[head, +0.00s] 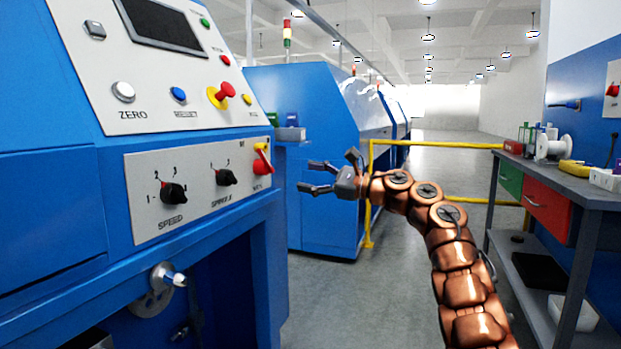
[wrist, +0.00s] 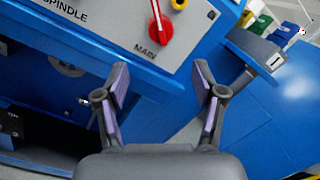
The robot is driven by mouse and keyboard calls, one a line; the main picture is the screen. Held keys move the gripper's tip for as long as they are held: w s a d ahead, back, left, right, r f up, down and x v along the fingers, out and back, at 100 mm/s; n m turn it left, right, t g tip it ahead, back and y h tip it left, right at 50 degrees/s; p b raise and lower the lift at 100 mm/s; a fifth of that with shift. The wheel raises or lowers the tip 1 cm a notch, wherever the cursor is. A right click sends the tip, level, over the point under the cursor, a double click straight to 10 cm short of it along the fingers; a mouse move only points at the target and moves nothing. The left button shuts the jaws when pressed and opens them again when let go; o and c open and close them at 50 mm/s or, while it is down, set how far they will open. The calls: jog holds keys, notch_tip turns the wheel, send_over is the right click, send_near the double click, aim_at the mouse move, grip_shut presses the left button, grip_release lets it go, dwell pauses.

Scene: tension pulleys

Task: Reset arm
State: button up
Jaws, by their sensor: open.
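My copper-coloured arm reaches up from the lower right in the head view, bent toward the left. My gripper (head: 318,177) is at its end, in the air to the right of the blue machine's control panel (head: 198,187). Its fingers are spread and hold nothing. In the wrist view my gripper (wrist: 161,85) also shows open, with a clear gap between the finger pads. The red MAIN switch (wrist: 159,33) is beyond the fingers there, apart from them. The same red switch (head: 262,159) is left of my gripper in the head view.
A second blue machine (head: 318,120) stands behind my gripper. A yellow rail (head: 440,144) crosses behind my arm. A workbench (head: 565,182) with a white spool (head: 552,147) and drawers stands at the right. Grey floor (head: 395,290) is open between machine and bench.

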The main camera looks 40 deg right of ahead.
dwell(0.3)
